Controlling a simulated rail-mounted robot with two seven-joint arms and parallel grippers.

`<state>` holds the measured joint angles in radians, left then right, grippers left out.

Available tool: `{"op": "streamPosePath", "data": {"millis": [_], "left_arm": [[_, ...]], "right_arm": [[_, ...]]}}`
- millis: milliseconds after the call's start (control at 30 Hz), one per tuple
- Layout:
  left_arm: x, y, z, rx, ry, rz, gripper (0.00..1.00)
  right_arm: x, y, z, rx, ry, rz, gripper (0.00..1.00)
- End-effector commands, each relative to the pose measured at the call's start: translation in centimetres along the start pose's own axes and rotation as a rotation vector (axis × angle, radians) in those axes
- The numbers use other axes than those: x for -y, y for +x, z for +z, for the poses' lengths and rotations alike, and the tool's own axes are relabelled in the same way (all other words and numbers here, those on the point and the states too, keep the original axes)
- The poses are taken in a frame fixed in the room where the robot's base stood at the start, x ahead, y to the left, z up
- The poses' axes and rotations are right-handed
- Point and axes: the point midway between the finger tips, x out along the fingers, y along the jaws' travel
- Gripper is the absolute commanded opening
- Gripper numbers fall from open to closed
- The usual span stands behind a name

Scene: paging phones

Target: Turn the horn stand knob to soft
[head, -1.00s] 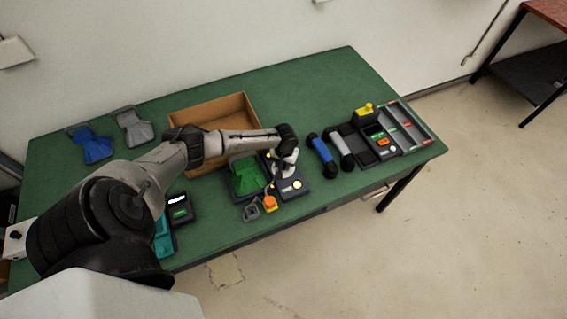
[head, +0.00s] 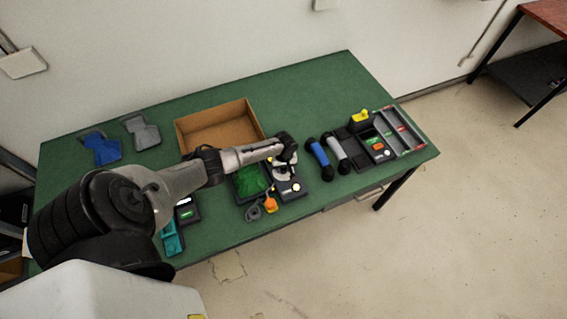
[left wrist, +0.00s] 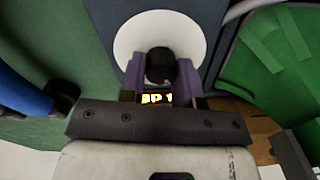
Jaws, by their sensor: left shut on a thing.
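The horn stand (head: 291,190) is a dark unit near the front middle of the green table, with a green tray part on its left and a pale round button at its front. My left gripper (head: 285,166) is over this stand and hides part of it. In the left wrist view, the fingers of my left gripper (left wrist: 160,72) are closed on both sides of a black knob (left wrist: 160,62). The knob stands on a white round dial (left wrist: 160,24). I cannot read any dial mark or tell which way the knob points. My right gripper is not in view.
A blue handset (head: 320,155) and a grey one lie right of the stand. A unit with a yellow part (head: 360,116) and a sorting tray (head: 404,130) are farther right. An open cardboard box (head: 218,127) is behind. An orange tag (head: 270,205) lies in front.

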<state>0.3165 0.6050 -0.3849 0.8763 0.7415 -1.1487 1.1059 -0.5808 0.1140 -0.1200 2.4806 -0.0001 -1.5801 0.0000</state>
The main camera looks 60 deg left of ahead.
Motion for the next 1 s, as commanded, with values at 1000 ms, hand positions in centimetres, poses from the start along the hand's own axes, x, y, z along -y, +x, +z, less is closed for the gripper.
{"op": "streamPosePath", "data": {"millis": [1000], "left_arm": [[0.1,0.0,0.0,0.010,-0.333,0.000,0.07]], "right_arm": [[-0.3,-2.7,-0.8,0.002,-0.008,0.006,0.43]]}}
